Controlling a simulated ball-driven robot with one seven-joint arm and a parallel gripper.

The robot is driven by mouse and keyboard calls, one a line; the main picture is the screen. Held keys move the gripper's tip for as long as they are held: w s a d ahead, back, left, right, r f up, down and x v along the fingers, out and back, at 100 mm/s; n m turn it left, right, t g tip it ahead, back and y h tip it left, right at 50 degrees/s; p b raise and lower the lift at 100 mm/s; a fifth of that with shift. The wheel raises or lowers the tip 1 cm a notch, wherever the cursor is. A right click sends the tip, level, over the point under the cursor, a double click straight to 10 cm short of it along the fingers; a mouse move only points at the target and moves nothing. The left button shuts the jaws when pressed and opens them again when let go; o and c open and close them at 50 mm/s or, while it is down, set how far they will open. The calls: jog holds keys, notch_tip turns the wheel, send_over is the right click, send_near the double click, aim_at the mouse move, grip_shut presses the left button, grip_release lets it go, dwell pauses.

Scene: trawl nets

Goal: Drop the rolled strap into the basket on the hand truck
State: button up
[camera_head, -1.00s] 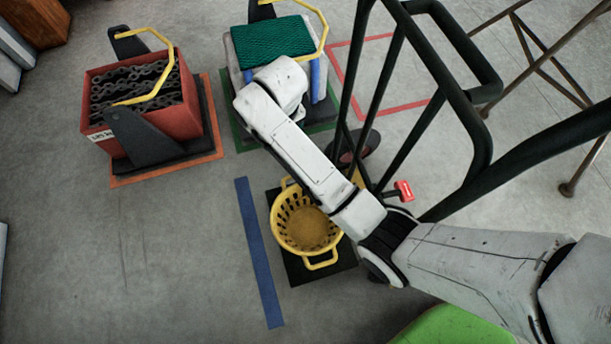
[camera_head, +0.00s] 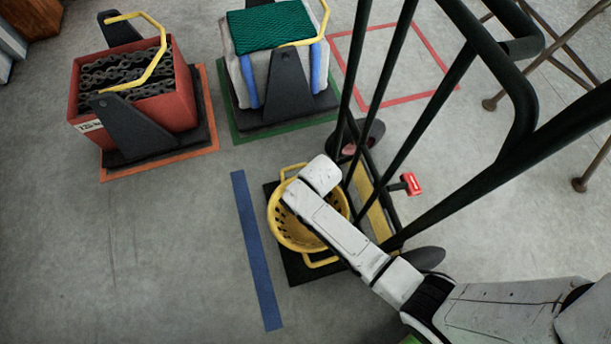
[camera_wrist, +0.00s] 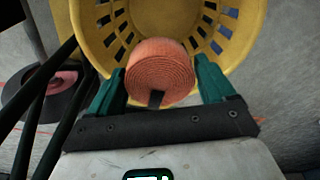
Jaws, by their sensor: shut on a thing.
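The rolled strap is an orange coil (camera_wrist: 160,72) between the green fingers of my gripper (camera_wrist: 160,88) in the wrist view. My gripper is shut on it. The yellow slotted basket (camera_wrist: 228,22) lies beyond the coil, which covers part of its inside. In the head view the yellow basket (camera_head: 277,222) stands on the dark toe plate (camera_head: 296,268) of the hand truck (camera_head: 400,110). My arm crosses over the basket and hides part of it. The strap and fingers are hidden in the head view.
A red crate of chain (camera_head: 150,90) stands on an orange-edged mat at the left. A pale bin with green netting (camera_head: 268,28) stands on a green-edged mat behind. The hand truck's dark frame rises close to my arm. A blue floor strip (camera_head: 256,250) has clear floor left of it.

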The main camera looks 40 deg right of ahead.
jog(key=shift+f+b, duration=2.3)
jog(key=shift+f, duration=0.2)
jog(key=o, duration=1)
jog(key=r+p, duration=0.2)
jog(key=r, duration=0.1)
jog(key=s+r+p, duration=0.1)
jog(key=r+p, duration=0.1)
jog(key=r, duration=0.2)
jog(key=r+p, duration=0.2)
jog(key=r, duration=0.2)
jog(key=shift+s+d, duration=0.1)
jog(key=shift+s, duration=0.05)
